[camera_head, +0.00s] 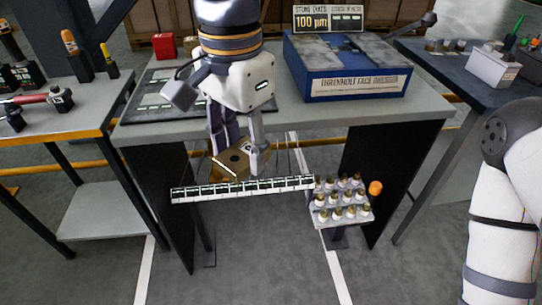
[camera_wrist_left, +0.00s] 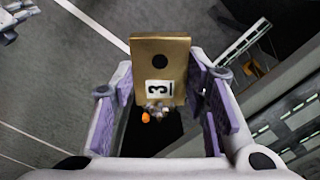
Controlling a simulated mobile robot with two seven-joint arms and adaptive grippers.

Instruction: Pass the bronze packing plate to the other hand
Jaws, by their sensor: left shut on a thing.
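The bronze packing plate (camera_head: 231,162) is a flat gold block with a dark round hole. It is held above the floor in front of the workbench. My left gripper (camera_head: 238,155) comes down over it and is shut on it. In the left wrist view the plate (camera_wrist_left: 160,62) sits between the purple finger pads, with a white label reading 3 below the hole. My right arm shows at the right edge of the head view, but its hand is out of frame there. A white-grey part at the wrist view's top left corner may be my right gripper (camera_wrist_left: 17,18); its jaws are unclear.
The workbench (camera_head: 300,114) carries a blue face dresser box (camera_head: 345,75) and a red block (camera_head: 165,46). A black-and-white strip (camera_head: 240,189) runs in front, near a rack of small bottles (camera_head: 340,222) with an orange knob (camera_head: 375,188). Side tables stand left and right.

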